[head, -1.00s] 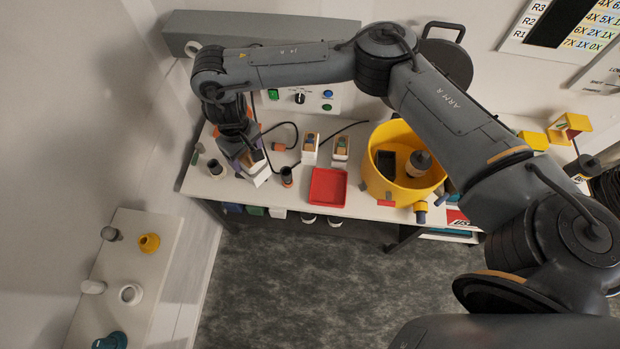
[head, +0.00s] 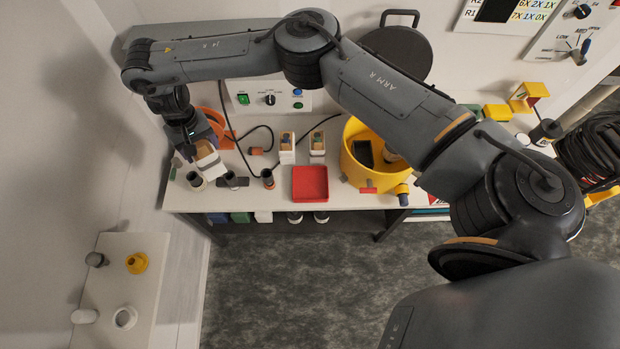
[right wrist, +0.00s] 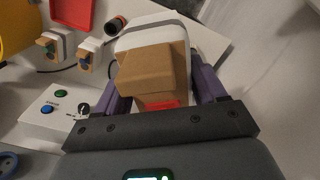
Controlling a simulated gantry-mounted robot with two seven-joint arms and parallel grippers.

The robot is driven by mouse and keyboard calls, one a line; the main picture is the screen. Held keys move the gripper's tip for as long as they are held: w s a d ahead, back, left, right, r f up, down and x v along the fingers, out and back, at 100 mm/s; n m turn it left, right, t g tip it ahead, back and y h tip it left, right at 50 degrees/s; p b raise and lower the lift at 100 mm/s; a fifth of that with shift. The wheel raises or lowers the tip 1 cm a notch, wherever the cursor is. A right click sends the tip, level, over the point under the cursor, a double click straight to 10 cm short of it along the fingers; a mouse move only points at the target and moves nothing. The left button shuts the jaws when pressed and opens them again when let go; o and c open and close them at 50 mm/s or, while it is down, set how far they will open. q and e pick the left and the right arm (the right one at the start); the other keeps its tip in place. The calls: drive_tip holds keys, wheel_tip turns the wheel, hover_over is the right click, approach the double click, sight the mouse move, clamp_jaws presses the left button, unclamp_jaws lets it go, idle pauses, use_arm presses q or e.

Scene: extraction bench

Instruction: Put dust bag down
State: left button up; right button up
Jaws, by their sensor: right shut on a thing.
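The dust bag (head: 210,163), tan with a white end, is in my right gripper (head: 203,146) at the left end of the bench. In the right wrist view the bag (right wrist: 150,72) sits between the purple fingers (right wrist: 160,92), which are shut on it. A red patch shows on the bag close to the palm. In the head view the gripper hides part of the bag. I cannot tell whether the bag touches the bench top. My left gripper is not in view.
Dark cylinders (head: 195,181) and a dark fitting (head: 232,181) stand just in front of the bag. An orange ring (head: 218,124) is behind it. A red tray (head: 310,184), two small tan-and-white holders (head: 287,148) and a yellow tub (head: 358,169) are to the right.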

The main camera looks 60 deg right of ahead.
drive_tip(key=s+d+f+m, duration=0.7)
drive_tip(key=s+d+f, duration=1.3)
drive_tip(key=s, duration=0.1)
drive_tip(key=shift+s+f+b, duration=0.15)
drive_tip(key=shift+f+b, duration=0.75)
drive_tip(key=shift+f, duration=1.7)
drive_tip(key=shift+s+f+b, duration=0.1)
drive_tip(key=shift+f+b, duration=0.75)
drive_tip(key=shift+f, duration=1.7)
drive_tip(key=shift+f, duration=0.2)
drive_tip(key=o, duration=1.1)
drive_tip(key=shift+r, duration=0.1)
